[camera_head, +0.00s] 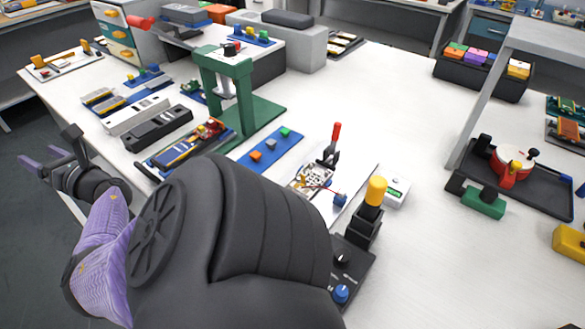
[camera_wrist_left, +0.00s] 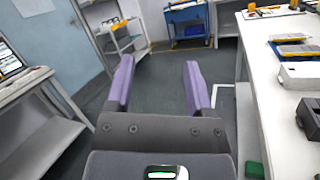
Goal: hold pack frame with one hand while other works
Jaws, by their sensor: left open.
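My left gripper (camera_head: 42,158) is open and empty, off the left edge of the white table. In the left wrist view its two purple fingers (camera_wrist_left: 158,64) stand wide apart over the grey floor, with nothing between them. A pale frame-like assembly with wires (camera_head: 308,181) lies on a light plate near the middle of the table, beside a red-handled toggle clamp (camera_head: 334,143). I cannot tell for sure that this is the pack frame. The left gripper is far from it, and my dark arm hides the table in front of it. My right gripper is not in view.
A green press stand (camera_head: 240,85) rises behind the assembly. A yellow-topped post (camera_head: 374,192) stands to its right, and a black tray with a red round part (camera_head: 513,163) farther right. Trays and cells crowd the left edge. The table's middle right is clear.

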